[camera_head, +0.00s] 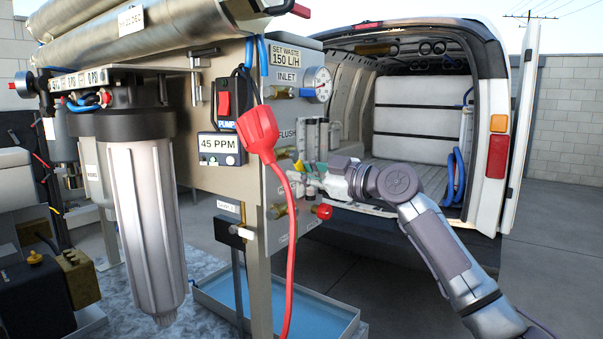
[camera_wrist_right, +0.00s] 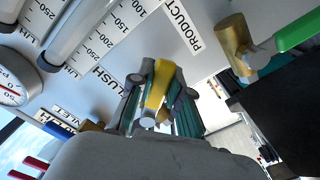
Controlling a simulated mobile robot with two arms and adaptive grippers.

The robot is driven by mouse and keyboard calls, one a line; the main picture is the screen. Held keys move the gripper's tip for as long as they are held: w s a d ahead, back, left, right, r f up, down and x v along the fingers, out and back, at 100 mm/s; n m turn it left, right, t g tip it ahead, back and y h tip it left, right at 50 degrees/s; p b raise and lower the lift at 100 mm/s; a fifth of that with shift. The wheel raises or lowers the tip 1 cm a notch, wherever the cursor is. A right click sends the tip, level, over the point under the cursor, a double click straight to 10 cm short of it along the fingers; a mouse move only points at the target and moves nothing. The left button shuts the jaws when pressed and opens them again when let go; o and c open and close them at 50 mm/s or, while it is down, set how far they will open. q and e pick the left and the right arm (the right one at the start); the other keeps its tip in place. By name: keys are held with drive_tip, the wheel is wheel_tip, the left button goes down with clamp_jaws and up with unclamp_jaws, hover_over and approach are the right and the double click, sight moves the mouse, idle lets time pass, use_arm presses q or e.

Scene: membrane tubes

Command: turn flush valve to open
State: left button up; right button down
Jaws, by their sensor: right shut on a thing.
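The flush valve's yellow handle (camera_wrist_right: 157,90) shows in the right wrist view, below the FLUSH label (camera_wrist_right: 110,82) on the grey panel. My right gripper (camera_wrist_right: 160,88) is shut around this handle, with one dark finger on each side of it. The valve body behind the fingers is mostly hidden. In the head view my right gripper (camera_head: 318,178) is at the right edge of the panel (camera_head: 303,108), below the FLUSH label (camera_head: 287,134); the handle is too small there to tell its angle. My left gripper is not in view.
A green-handled brass valve (camera_wrist_right: 234,40) is close beside the gripper. Flow tubes (camera_head: 316,138) and a gauge (camera_head: 319,84) are above. A red plug (camera_head: 258,131) and its cable hang left. A blue tray (camera_head: 327,313) lies below, and an open van (camera_head: 425,120) stands behind.

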drive_tip(key=c, duration=1.1)
unclamp_jaws()
drive_tip(key=v, duration=1.2)
